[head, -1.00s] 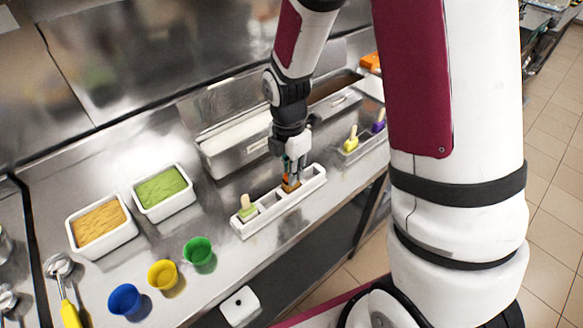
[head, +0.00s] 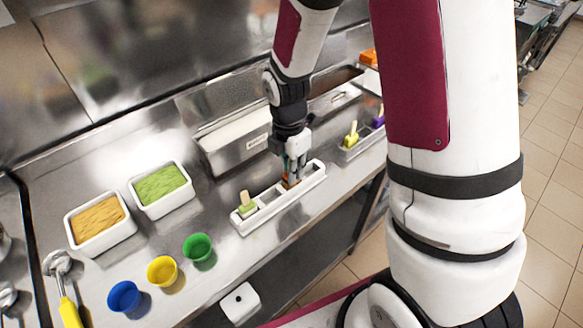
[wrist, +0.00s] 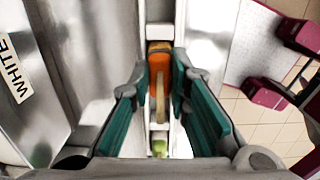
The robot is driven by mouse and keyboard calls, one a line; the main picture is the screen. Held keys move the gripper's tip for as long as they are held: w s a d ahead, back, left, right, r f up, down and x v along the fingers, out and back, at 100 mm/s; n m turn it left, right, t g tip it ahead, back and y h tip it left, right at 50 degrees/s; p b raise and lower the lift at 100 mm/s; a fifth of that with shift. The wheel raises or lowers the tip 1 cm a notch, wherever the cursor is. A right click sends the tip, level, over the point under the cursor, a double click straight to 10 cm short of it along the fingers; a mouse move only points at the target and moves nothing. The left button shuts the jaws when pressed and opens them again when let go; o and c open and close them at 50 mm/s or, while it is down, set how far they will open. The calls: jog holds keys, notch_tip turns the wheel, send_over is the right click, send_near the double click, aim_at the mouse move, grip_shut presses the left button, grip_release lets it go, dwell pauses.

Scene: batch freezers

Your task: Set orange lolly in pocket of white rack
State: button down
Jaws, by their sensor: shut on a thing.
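The white rack (head: 308,187) is a long narrow tray with pockets on the steel counter. A light green lolly (head: 247,209) with a pale stick stands in its near-left end pocket. My gripper (head: 292,180) points down over the rack's middle-to-right part and is shut on the orange lolly (head: 287,182). In the wrist view the orange lolly (wrist: 158,66) shows between the teal finger pads, stick toward me, in line with the rack. Its lower end appears inside a rack pocket; whether it touches the floor cannot be told. The fingers partly hide it in the head view.
A steel rack with yellow-green (head: 351,134) and purple (head: 379,118) lollies stands to the right. Blue (head: 124,297), yellow (head: 162,270) and green (head: 197,248) cups and two tubs are at left.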

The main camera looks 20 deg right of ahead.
jog(key=shift+f, duration=0.75)
dwell(0.8)
jog(key=c, duration=1.4)
grip_release()
jog(key=shift+c, duration=0.2)
jog(key=r, duration=1.2)
jog(key=shift+a, duration=0.25)
jog(key=shift+r, duration=0.1)
